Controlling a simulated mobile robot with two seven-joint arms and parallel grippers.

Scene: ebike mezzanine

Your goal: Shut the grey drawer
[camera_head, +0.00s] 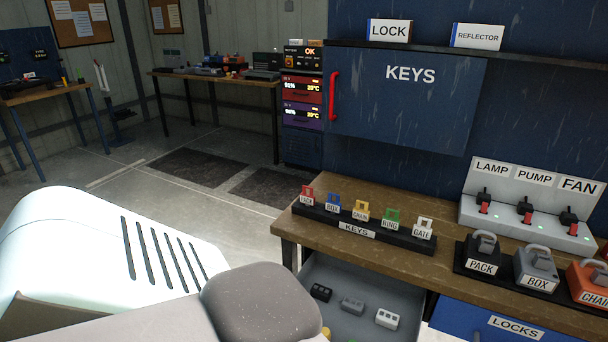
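The grey drawer (357,278) is open below the wooden workbench, at the bottom centre. Its inside shows, with a black block (321,292), a grey block (352,305) and a light grey block (387,318) lying in it. A bit of something yellow shows at its lower left. My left arm, white and grey, comes in from the left and hides the drawer's left and front parts. The drawer's front and handle are out of sight. Neither gripper shows, so I cannot tell whether either touches the drawer.
The workbench (455,270) holds a rack of coloured keys (360,231), padlocks labelled PACK, BOX and CHAIN, and a LAMP, PUMP, FAN switch panel (528,205). A blue LOCKS drawer (480,321) is right of the grey one. A blue KEYS cabinet (400,110) hangs above.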

